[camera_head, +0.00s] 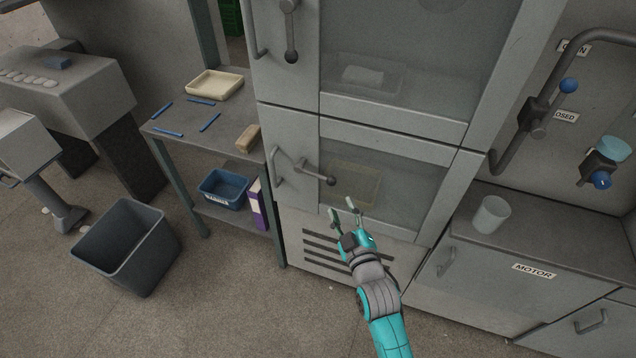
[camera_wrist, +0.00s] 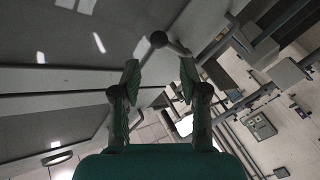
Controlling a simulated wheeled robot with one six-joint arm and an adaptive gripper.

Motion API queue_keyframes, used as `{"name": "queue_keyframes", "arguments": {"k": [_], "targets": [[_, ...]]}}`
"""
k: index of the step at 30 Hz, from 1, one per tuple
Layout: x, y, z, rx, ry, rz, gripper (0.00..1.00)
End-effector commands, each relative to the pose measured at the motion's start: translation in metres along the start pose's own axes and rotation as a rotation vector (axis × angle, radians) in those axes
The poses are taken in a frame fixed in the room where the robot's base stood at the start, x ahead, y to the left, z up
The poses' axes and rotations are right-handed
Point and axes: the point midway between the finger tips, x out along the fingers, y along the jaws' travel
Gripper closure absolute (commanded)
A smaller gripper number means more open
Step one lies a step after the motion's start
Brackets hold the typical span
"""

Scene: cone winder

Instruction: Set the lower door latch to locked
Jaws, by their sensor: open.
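The lower door latch (camera_head: 316,174) is a dark lever with a round knob on the lower glazed door (camera_head: 394,146). The lever points right and slightly down from its pivot. My gripper (camera_head: 342,207) is open and empty, just below and right of the knob in the head view. In the wrist view the latch knob (camera_wrist: 158,39) shows beyond the two spread fingertips (camera_wrist: 160,66), roughly centred between them. The fingers look apart from the knob. No locked mark is visible by this latch.
An upper latch (camera_head: 291,38) hangs straight down on the upper door. A bar handle (camera_head: 277,168) is just left of the lower latch. A bench (camera_head: 178,135) and grey bin (camera_head: 127,246) stand left. A motor cabinet (camera_head: 470,262) with a cup (camera_head: 491,215) stands right.

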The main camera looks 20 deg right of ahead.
Motion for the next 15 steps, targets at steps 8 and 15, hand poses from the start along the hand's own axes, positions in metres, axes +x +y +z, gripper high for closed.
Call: {"name": "queue_keyframes", "arguments": {"k": [8,15], "targets": [[0.031,0.001,-0.001,-0.001,0.002,0.001,0.56],[0.072,0.001,-0.001,-0.001,0.001,0.001,0.56]]}}
